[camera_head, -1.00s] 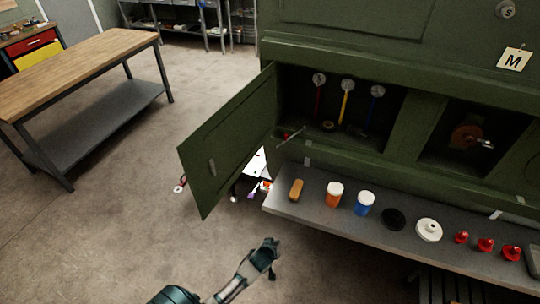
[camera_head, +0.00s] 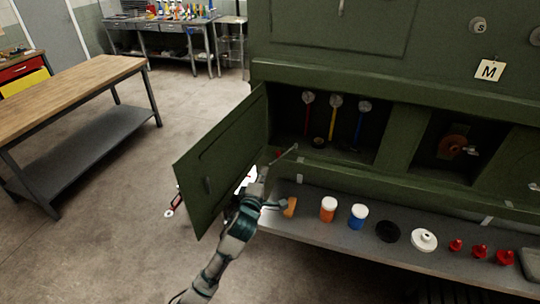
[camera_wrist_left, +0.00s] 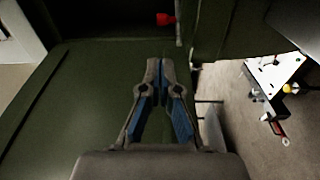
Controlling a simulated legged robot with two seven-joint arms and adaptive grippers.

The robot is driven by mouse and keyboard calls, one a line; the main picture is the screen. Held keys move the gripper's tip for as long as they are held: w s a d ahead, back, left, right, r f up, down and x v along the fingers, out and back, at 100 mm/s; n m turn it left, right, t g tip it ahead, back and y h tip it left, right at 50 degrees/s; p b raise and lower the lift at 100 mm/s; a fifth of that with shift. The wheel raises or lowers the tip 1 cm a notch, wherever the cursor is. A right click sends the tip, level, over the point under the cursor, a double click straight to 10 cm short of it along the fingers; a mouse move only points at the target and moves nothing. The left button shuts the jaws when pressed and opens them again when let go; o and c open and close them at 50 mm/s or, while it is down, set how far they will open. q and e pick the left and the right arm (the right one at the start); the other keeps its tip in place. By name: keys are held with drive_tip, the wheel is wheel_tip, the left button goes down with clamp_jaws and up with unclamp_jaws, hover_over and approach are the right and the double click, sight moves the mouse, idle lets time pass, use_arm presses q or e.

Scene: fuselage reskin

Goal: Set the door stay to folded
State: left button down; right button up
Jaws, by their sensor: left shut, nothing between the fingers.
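The green compartment door (camera_head: 205,170) stands open, swung out to the left of its bay. My left gripper (camera_head: 264,172) is at the door's inner side, just below the stay, and hides part of the door's lower edge. In the left wrist view the fingers (camera_wrist_left: 161,66) are shut and empty, over the green door panel (camera_wrist_left: 65,95). A red piece (camera_wrist_left: 165,19) lies ahead of them. My right gripper is not in view.
Below the bay, a grey shelf (camera_head: 310,233) holds an orange-brown block (camera_head: 290,207), an orange jar (camera_head: 328,209), a blue jar (camera_head: 357,216) and other parts. Inside hang red, yellow and blue handles (camera_head: 336,118). A wooden bench (camera_head: 75,90) stands left, with open floor between.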

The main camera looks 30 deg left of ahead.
use_arm(q)
drive_tip(key=shift+w, duration=0.15)
drive_tip(key=shift+w, duration=0.1)
drive_tip(key=p+x, duration=0.1)
drive_tip(key=x, duration=0.8)
drive_tip(key=shift+w, duration=0.3)
drive_tip(key=shift+f, duration=0.25)
